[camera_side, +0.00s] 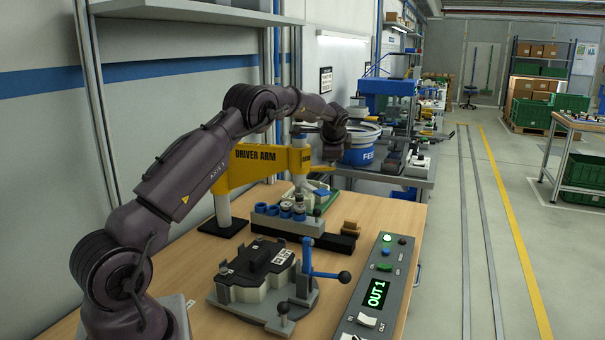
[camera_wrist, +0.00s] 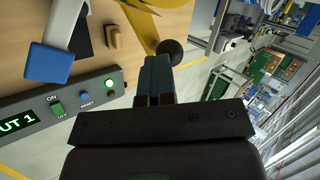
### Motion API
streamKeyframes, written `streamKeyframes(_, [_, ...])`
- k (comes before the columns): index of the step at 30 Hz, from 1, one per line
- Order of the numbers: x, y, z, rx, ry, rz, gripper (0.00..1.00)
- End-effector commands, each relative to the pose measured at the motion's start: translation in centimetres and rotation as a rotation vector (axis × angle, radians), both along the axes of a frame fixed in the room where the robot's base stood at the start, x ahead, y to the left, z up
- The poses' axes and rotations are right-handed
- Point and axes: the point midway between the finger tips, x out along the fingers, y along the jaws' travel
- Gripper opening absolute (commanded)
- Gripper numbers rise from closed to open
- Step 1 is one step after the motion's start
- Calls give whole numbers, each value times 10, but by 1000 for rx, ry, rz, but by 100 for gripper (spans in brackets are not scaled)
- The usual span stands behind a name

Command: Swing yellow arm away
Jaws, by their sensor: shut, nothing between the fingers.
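The yellow driver arm (camera_side: 262,160) stands on a pale post at the back left of the bench and reaches right over the work area. Part of it shows as a yellow piece at the top of the wrist view (camera_wrist: 142,22). My gripper (camera_side: 328,160) is at the free right end of the yellow arm. In the wrist view its two dark fingers (camera_wrist: 157,62) are together with nothing between them. A dark round knob (camera_wrist: 173,51) appears right by the fingertips; I cannot tell whether they touch it. In the side view my wrist partly hides that end.
A fixture with a dark part (camera_side: 258,265) and a blue-handled lever (camera_side: 322,272) sits at the front. The control box (camera_side: 377,295) reads OUT 1 with a green lamp lit.

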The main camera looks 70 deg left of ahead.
Motion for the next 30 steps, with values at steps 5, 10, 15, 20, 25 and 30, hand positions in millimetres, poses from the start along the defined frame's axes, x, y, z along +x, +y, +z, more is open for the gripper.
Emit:
streamKeyframes(5, [1, 6, -1, 19, -14, -10, 0])
streamKeyframes(10, [-3, -5, 2, 16, -9, -8, 0])
streamKeyframes(15, [-15, -30, 8, 6, -3, -4, 0])
streamKeyframes(20, [-26, -54, 35, 5, -6, -3, 0])
streamKeyframes(25, [-37, -76, 61, 3, -4, -2, 0])
streamKeyframes(30, [-44, -90, 77, 2, -2, -1, 0])
